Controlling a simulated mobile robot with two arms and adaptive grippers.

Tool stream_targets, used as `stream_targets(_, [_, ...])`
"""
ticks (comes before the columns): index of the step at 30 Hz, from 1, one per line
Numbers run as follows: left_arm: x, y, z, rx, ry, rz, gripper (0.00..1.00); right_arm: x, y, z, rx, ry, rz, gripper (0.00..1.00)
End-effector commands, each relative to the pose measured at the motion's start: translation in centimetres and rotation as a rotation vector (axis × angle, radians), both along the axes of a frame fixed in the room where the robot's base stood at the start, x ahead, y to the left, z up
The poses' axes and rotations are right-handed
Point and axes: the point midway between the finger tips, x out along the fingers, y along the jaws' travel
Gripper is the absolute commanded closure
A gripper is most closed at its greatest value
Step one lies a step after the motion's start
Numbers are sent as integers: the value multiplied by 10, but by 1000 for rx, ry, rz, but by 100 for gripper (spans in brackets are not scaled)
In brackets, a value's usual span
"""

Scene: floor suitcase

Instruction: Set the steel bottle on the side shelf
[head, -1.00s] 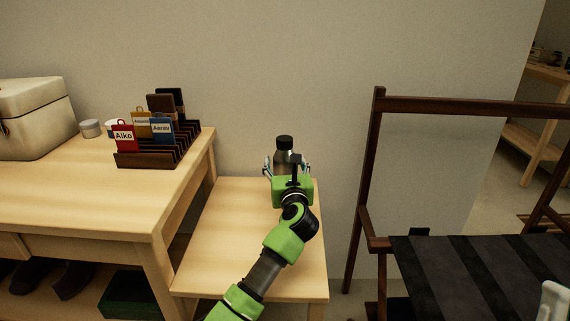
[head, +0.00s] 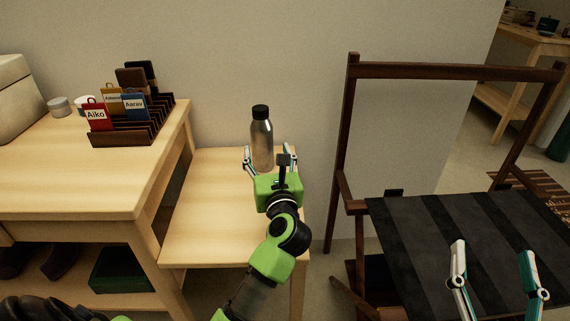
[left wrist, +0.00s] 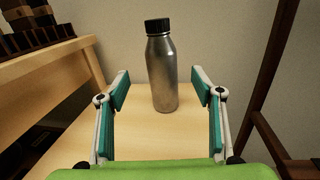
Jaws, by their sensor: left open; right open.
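The steel bottle (head: 262,146), grey with a black cap, stands upright on the light wooden side shelf (head: 215,225), near its back edge by the wall. My left gripper (head: 270,155) is open just in front of the bottle. In the left wrist view the bottle (left wrist: 163,75) stands beyond the open fingertips (left wrist: 160,85), with a visible gap on each side. Its base rests on the shelf top (left wrist: 125,135). My right gripper (head: 495,250) is open and empty over the dark striped seat at the lower right.
A higher wooden table (head: 90,180) adjoins the shelf on the left, with a dark slotted rack (head: 125,135) holding name tags. A dark wooden frame (head: 343,150) with a striped black seat (head: 470,230) stands to the right. The shelf's front is clear.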

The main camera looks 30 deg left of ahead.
Motion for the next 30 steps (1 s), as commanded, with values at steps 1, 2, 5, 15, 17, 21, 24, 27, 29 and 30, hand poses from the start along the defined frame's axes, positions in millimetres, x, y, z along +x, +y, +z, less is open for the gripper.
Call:
stream_targets(1, [-6, -1, 7, 59, 2, 2, 40, 0, 0, -1, -1, 4, 0, 37])
stream_targets(2, [-10, -3, 15, 115, 2, 2, 40, 0, 0, -1, -1, 5, 0, 37])
stream_targets(5, [-29, -15, 48, 386, 15, 12, 40, 0, 0, -1, -1, 5, 0, 37])
stream_targets(15, [-107, -148, 123, 1645, 213, 144, 40, 0, 0, -1, 0, 2, -1, 37])
stream_targets(17, [-117, -172, 120, 1864, 271, 185, 40, 0, 0, -1, 0, 2, -1, 37])
stream_targets(21, [-135, -215, 96, 2328, 419, 283, 40, 0, 0, 0, -1, 2, -1, 37])
stream_targets(24, [-143, -228, 79, 2577, 519, 347, 40, 0, 0, 0, -1, 1, -1, 37])
stream_targets(27, [-148, -232, 66, 2739, 594, 395, 40, 0, 0, 0, 0, 1, -1, 37])
stream_targets(29, [-150, -233, 61, 2797, 623, 412, 40, 0, 0, 0, 0, 1, -1, 37])
stream_targets(30, [-150, -233, 59, 2821, 635, 421, 40, 0, 0, 0, 0, 1, -1, 37])
